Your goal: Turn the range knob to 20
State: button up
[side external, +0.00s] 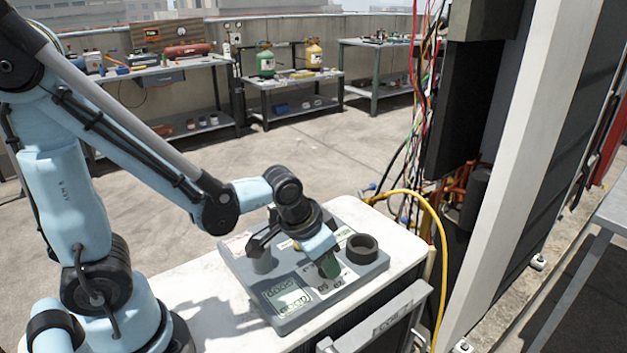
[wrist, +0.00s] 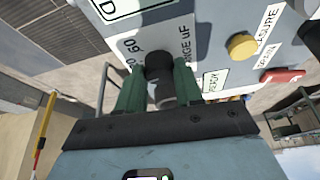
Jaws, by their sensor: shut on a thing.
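The range knob (wrist: 158,64) is a dark round knob on the grey instrument panel (side external: 244,273). In the wrist view it sits between the two green fingers of my gripper (wrist: 159,78), which is shut on it. Beside the knob the panel is printed with "60" and a partly covered "RANGE uF". In the side view my gripper (side external: 328,264) reaches down onto the panel and hides the knob.
A yellow button (wrist: 242,46) and a red part (wrist: 282,76) are near the knob. A yellow hose (side external: 438,230) and loose wires hang to the right.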

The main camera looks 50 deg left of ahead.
jog(key=shift+a+m+h, duration=0.1)
jog(key=shift+m+h, duration=0.3)
jog(key=shift+m, duration=0.6)
jog(key=o, duration=1)
jog(key=shift+o, duration=0.2)
jog(key=v, duration=1.2)
jog(key=shift+w, duration=0.15)
jog(key=shift+w+a+f+n+t+y, duration=0.15)
jog(key=shift+a+f+n+t+y, duration=0.2)
jog(key=shift+a+n+t, duration=0.3)
jog(key=shift+w+a+f+n+t+y, duration=0.15)
jog(key=shift+a+f+n+t+y, duration=0.1)
jog(key=shift+a+f+n+t, duration=0.5)
